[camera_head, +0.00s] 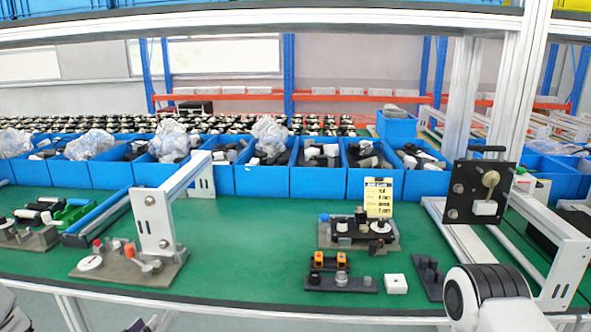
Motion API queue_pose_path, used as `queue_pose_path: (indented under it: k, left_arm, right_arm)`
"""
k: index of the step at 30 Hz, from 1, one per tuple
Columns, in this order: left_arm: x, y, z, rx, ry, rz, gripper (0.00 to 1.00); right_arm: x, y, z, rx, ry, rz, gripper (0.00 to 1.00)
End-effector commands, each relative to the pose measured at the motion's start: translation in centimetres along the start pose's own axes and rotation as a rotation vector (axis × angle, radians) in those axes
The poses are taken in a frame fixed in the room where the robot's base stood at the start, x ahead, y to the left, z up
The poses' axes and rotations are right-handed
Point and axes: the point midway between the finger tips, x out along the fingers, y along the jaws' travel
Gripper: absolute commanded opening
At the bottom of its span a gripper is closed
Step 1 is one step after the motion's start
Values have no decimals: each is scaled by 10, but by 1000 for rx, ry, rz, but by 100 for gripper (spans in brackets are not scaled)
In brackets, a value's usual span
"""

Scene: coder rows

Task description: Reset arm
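What seems to be a small part of my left gripper (146,323) shows at the bottom edge, left of centre, below the front edge of the green workbench (260,225). Its fingers are cut off, so I cannot tell whether it is open or shut. A white and black link of my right arm stands at the bottom right, in front of the bench edge. My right gripper does not show. I see nothing held.
Blue bins (263,181) with parts line the back of the bench. A grey fixture (128,262) stands front left, a small black holder (340,283) and a white block (396,284) front right. A black plate (465,190) stands by the right frame. The front middle is clear.

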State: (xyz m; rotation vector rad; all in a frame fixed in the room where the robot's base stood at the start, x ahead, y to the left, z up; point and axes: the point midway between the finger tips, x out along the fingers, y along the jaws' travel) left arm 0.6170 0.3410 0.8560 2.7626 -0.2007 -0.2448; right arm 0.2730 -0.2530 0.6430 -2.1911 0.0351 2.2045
Motion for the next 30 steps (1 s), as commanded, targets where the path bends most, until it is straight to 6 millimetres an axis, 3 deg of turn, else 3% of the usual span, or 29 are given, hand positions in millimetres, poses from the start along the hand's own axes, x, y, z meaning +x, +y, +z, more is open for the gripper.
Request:
queue_pose_path:
  k: [7, 11, 14, 15, 18, 21, 24, 30]
  left_arm:
    - [-22, 28, 90, 17, -251, -15, 40]
    - [-56, 42, 156, 37, -463, -56, 40]
    - [-107, 51, 217, 66, -701, -116, 40]
    - [-135, 54, 240, 84, -813, -148, 40]
    - [-207, 54, 277, 124, -1072, -246, 40]
    - [-262, 49, 285, 136, -1257, -352, 40]
    - [-289, 44, 286, 125, -1355, -415, 40]
    - [-293, 44, 287, 130, -1379, -411, 40]
  right_arm:
    - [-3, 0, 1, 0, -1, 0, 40]
    - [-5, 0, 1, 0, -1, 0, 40]
    - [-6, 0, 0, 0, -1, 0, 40]
    - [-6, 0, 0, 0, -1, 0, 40]
    - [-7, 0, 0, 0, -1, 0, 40]
    - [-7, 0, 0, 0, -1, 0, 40]
    - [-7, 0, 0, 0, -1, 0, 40]
    - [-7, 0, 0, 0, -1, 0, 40]
